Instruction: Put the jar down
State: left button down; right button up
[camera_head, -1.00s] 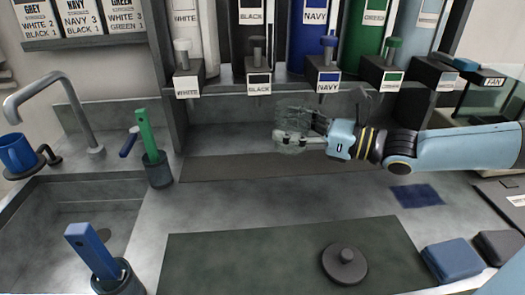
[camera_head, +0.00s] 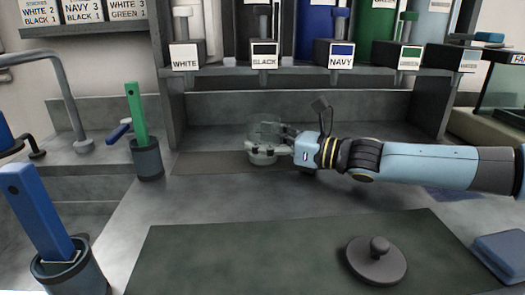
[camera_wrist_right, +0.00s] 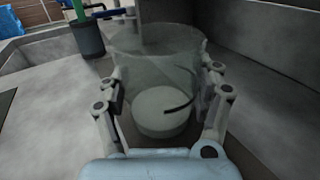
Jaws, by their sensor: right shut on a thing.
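The jar (camera_head: 266,130) is clear glass with a pale layer in its bottom. It is upright over the dark strip (camera_head: 205,163) below the dispensers, and I cannot tell whether its base touches the strip. My right gripper (camera_head: 268,150) reaches in from the right and is shut around the jar's lower part. In the right wrist view the jar (camera_wrist_right: 155,60) stands between the two fingers (camera_wrist_right: 160,100), with a dark curved line across its side. My left gripper is not in view.
Dispensers labelled white, black (camera_head: 264,55), navy (camera_head: 341,58) and green hang above the jar. A holder with a green-handled tool (camera_head: 147,158) stands left. A dark mat (camera_head: 240,255) with a round knobbed lid (camera_head: 376,264) lies in front. Bare counter lies between.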

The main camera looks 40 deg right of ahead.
aim_at(278, 140)
jog(key=shift+f, duration=0.1)
jog(key=o, duration=1.6)
jog(key=shift+o, duration=0.2)
jog(key=shift+s+r+p, duration=0.1)
jog(key=shift+r+p, duration=0.1)
jog(key=shift+p, duration=0.15)
jog(key=p+v, duration=0.3)
jog(key=shift+s+d+r+p, duration=0.1)
jog(key=shift+s+r+p, duration=0.2)
jog(key=shift+p, duration=0.1)
jog(key=p+v, duration=0.1)
jog(key=v, duration=0.2)
jog(key=p+v, duration=0.2)
jog(key=v, duration=0.2)
jog(key=shift+f+p, duration=0.2)
jog(key=shift+p, duration=0.1)
jog(key=shift+s+d+f, duration=0.15)
jog(key=shift+s+d, duration=0.05)
jog(key=shift+s, duration=0.4)
